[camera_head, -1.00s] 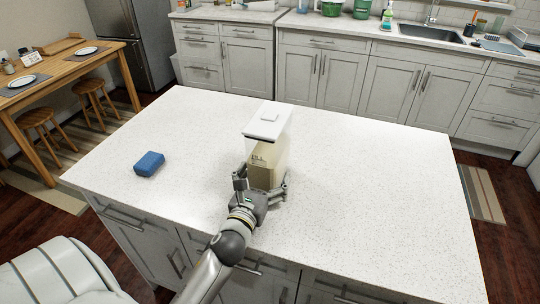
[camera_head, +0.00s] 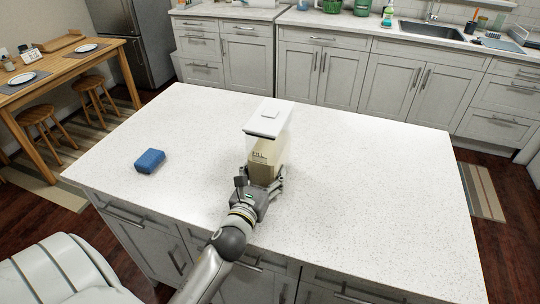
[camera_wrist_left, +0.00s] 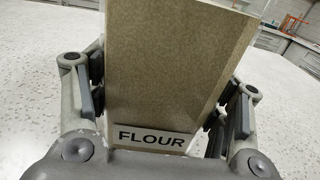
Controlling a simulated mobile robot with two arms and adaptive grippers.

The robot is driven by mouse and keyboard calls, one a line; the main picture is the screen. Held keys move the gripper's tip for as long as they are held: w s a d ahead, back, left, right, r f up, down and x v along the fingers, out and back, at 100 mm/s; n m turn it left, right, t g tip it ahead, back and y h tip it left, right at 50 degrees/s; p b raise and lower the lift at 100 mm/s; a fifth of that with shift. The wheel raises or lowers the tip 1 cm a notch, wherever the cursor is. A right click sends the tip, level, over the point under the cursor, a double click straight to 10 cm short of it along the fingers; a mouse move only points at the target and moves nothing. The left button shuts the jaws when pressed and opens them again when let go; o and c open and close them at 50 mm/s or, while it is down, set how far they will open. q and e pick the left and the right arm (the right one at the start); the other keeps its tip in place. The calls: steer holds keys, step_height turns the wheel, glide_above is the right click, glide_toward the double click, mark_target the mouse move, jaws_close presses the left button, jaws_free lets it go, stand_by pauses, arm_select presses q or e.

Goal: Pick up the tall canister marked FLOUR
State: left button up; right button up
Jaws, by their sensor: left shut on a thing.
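The tall canister (camera_head: 266,150) is clear-walled with a white lid and pale tan contents, and stands upright at the island's middle. In the left wrist view the canister (camera_wrist_left: 175,65) fills the middle, its FLOUR label low and facing me. My left gripper (camera_head: 263,183) is shut on the canister's lower part, with finger pads on both sides in the wrist view. The gripper hides the canister's base, so I cannot tell whether it touches the counter. My right gripper is not in view.
The white speckled island counter (camera_head: 380,190) is mostly clear. A blue block (camera_head: 149,161) lies to the left of the canister. A wooden table (camera_head: 60,70) with plates stands at the far left, and a sink counter (camera_head: 340,23) runs along the back.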

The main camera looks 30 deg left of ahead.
arm_select(q)
steer(key=shift+w+r, duration=0.1)
steer(key=shift+r, duration=0.2)
